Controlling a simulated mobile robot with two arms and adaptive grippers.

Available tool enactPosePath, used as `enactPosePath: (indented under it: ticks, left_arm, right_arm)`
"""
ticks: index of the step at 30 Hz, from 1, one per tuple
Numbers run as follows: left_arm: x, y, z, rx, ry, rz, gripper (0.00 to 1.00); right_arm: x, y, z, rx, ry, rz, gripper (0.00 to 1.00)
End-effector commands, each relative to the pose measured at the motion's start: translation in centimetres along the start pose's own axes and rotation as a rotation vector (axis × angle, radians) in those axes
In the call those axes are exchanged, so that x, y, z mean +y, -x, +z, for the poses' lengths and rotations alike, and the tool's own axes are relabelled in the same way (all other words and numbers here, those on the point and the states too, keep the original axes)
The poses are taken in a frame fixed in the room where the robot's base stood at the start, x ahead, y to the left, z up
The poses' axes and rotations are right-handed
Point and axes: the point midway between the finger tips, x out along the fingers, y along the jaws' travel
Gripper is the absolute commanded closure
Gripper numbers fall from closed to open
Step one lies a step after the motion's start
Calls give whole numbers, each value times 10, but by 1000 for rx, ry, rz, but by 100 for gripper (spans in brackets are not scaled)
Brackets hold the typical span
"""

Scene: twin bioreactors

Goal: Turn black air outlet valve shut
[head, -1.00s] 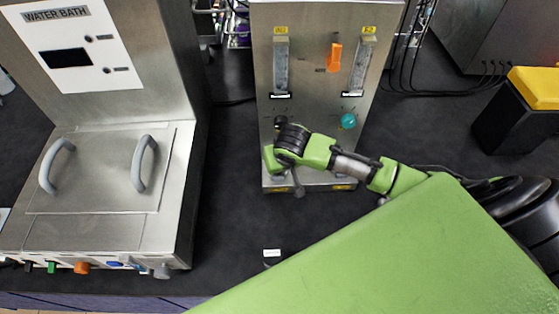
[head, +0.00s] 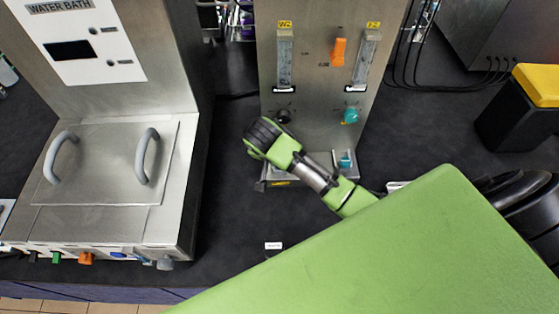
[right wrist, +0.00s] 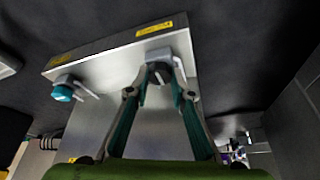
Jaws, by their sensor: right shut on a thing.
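The black air outlet valve (right wrist: 159,70) sits on the metal base of the panel in the right wrist view, below a yellow label. My right gripper (right wrist: 160,79) has its two fingers closed around the valve's sides. In the head view my right wrist hides this valve at the panel's lower left. The teal valve on the same base shows in the head view (head: 345,160) and at left in the right wrist view (right wrist: 64,92). My left gripper is not in view.
The metal panel (head: 315,73) carries two flow tubes, an orange valve (head: 338,52), a black knob (head: 283,116) and a teal knob (head: 351,116). A water bath (head: 102,225) stands at left. A black bin with a yellow lid (head: 540,84) is at right.

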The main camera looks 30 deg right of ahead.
Motion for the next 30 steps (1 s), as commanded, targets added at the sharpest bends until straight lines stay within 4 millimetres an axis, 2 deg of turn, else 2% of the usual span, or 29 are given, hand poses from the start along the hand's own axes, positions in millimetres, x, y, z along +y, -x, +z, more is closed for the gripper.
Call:
enactPosePath:
  ticks: [14, 15, 17, 26, 30]
  left_arm:
    - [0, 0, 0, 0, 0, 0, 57]
    - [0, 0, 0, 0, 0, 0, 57]
    - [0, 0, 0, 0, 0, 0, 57]
    - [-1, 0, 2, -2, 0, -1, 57]
    - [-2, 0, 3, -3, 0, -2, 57]
  right_arm:
    - [0, 0, -2, 4, -17, 6, 100]
    - [0, 0, -2, 4, -17, 6, 76]
    - [0, 0, -2, 4, -17, 6, 62]
    - [0, 0, -1, 2, -14, 5, 62]
    - [-2, 9, -1, 2, -14, 2, 62]
